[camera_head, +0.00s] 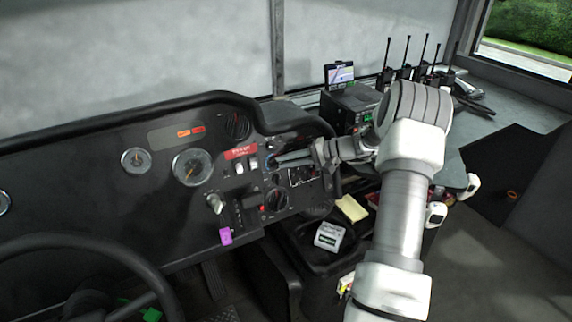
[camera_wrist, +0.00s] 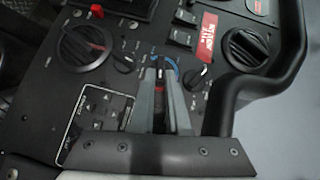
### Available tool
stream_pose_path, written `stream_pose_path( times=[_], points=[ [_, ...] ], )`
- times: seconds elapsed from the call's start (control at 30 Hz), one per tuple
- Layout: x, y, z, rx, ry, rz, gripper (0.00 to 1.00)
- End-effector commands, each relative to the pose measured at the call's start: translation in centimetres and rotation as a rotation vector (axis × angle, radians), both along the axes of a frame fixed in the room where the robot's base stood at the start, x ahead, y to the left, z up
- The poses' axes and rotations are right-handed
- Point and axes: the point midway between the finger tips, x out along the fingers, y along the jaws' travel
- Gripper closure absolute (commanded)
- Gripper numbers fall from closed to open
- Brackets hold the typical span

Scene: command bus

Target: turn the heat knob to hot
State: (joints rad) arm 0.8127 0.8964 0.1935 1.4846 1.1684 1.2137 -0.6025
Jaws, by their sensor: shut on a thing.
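The heat knob (camera_wrist: 161,75) is a small dark knob on the black dashboard panel, with a blue arc beside it. In the wrist view my gripper (camera_wrist: 163,70) reaches down to the panel with its two grey fingers on either side of this knob, shut on it. The fingers hide most of the knob, so its pointer direction cannot be told. In the head view my gripper (camera_head: 276,160) comes in from the right and meets the panel right of the red label; the knob is mostly hidden there.
Beside the fingers are a small black knob (camera_wrist: 195,76) and another (camera_wrist: 123,63). Larger round dials (camera_wrist: 85,44) and (camera_wrist: 245,47) and rocker switches (camera_wrist: 182,38) are close by. A steering wheel (camera_head: 95,243) is at lower left; radios (camera_head: 404,72) stand at the back right.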

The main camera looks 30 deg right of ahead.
Motion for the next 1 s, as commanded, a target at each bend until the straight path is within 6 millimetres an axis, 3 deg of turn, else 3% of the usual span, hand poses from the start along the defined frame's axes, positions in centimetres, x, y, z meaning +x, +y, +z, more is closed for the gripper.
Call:
stream_pose_path(
  times=[0.03,0.5,1.0],
  points=[
    [-0.03,0.39,-0.76,0.049,0.006,-0.011,1.00],
    [-0.24,0.64,-1.23,0.364,0.016,-0.121,1.00],
    [-0.22,0.79,-1.21,0.455,0.019,-0.152,1.00]
  ],
)
